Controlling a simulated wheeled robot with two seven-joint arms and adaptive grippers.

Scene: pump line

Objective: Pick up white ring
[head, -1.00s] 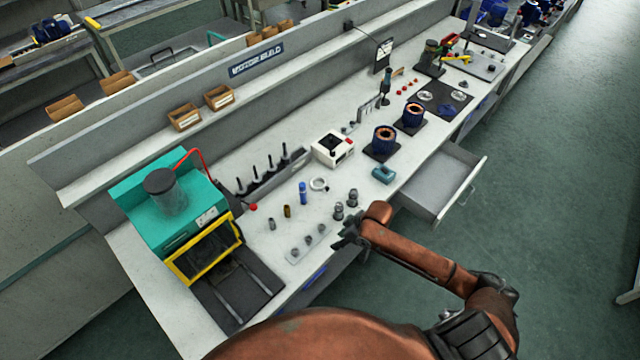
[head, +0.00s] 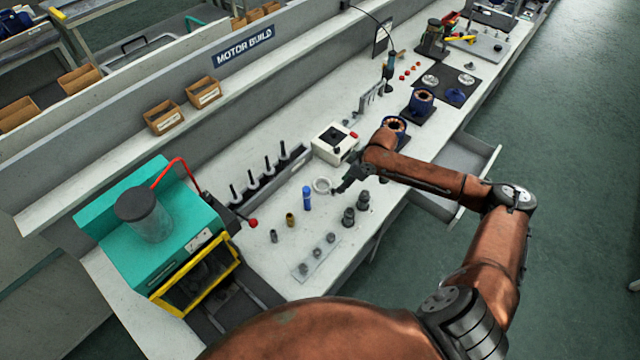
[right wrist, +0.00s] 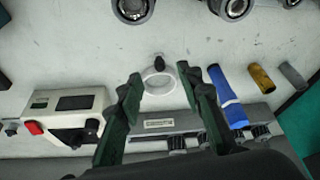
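The white ring (head: 316,187) lies on the bench top near the white box. In the right wrist view, the white ring (right wrist: 170,88) shows ahead, between the two fingertips, with a small dark piece at its edge. My right gripper (head: 341,187) is just right of the ring in the head view. In the right wrist view, my right gripper (right wrist: 162,78) has its two dark green fingers apart and holds nothing. Whether the fingers are at the ring's height is hard to tell. My left gripper is not in view.
A blue cylinder (head: 307,198) and a brass cylinder (head: 290,219) stand left of the ring. The white box (head: 333,143) and a rack of dark pegs (head: 270,180) are behind it. Dark metal parts (head: 349,216) stand in front. A teal machine (head: 150,240) fills the left end.

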